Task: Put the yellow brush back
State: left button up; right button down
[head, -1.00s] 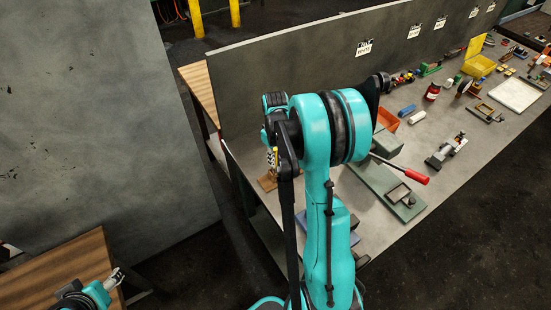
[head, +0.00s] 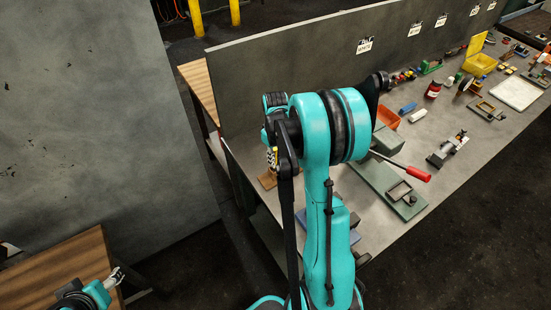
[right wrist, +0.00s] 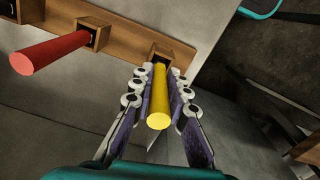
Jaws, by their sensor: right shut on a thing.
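The yellow brush (right wrist: 159,112) shows in the right wrist view as a round handle, its end towards the camera. My right gripper (right wrist: 160,98) is shut on it, with finger pads along both sides. The handle's far end lines up with a square wooden socket (right wrist: 171,51) on a wooden rack (right wrist: 127,40); I cannot tell how far in it is. In the head view, the right gripper (head: 272,158) is small and partly hidden by my arm, above the rack (head: 267,180). My left gripper (head: 115,278) is at the lower left; its jaw opening is unclear.
A red handle (right wrist: 50,53) stands in the neighbouring socket, left of the yellow one. In the head view, the grey bench (head: 440,120) carries an orange bin (head: 388,116), a red-handled lever tool (head: 418,174) and other tools. A grey panel (head: 310,62) stands behind.

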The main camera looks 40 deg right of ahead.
jog(key=shift+f+b, duration=0.4)
jog(key=shift+f, duration=0.05)
dwell(0.3)
jog(key=c, duration=1.4)
grip_release()
jog(key=shift+r, duration=0.15)
notch_tip(320, 180, up, 12)
jog(key=shift+f, duration=0.1)
